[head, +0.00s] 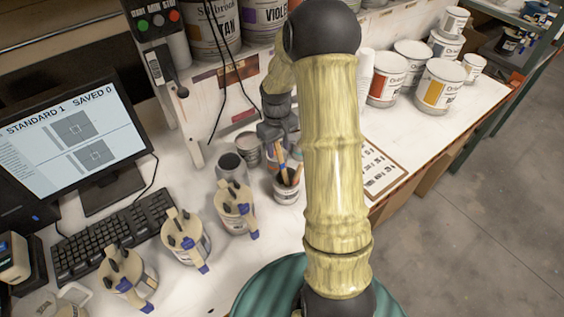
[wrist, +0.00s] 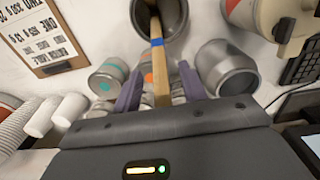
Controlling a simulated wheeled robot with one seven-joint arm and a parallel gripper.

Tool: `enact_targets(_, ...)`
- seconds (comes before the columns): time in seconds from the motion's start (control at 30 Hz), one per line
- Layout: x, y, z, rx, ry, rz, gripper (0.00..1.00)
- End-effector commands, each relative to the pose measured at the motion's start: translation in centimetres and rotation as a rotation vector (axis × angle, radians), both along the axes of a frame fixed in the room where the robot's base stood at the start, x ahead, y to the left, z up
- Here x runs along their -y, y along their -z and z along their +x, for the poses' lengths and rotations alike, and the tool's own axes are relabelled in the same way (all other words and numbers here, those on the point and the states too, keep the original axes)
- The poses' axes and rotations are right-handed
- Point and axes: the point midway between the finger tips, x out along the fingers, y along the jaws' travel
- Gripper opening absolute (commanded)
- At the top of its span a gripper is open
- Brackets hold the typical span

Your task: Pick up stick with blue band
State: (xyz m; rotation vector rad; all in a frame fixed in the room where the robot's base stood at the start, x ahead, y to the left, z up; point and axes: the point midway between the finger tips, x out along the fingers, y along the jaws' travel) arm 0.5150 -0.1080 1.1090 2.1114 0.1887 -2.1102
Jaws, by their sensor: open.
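The stick with the blue band (wrist: 157,60) is pale wood and leans out of a dark-mouthed can (wrist: 172,22) in the wrist view. In the head view its blue band (head: 281,157) shows above the can (head: 287,191). A second stick with an orange mark (wrist: 148,78) stands close beside it. My gripper (wrist: 160,90) is open, with one purple finger on each side of the sticks. The stick with the blue band reaches between the fingers; whether either finger touches it I cannot tell. In the head view my gripper (head: 277,133) is partly hidden by the arm.
An empty grey can (head: 232,167) and a lidded can (head: 247,150) stand left of the stick can. Several cream dispensers (head: 186,240) line the front beside the keyboard (head: 113,235). A clipboard (head: 379,168) lies right. Paint cans (head: 388,77) and paper cups stand behind.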

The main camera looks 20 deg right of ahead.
Motion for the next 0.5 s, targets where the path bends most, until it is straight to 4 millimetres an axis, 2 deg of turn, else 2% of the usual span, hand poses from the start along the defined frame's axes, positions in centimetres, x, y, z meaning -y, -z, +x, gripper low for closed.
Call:
enact_targets(0.13,-0.05,0.94,0.01,0.001,-0.001,0.0,0.42)
enact_targets(0.5,-0.07,0.99,0.03,0.002,-0.002,0.0,0.42)
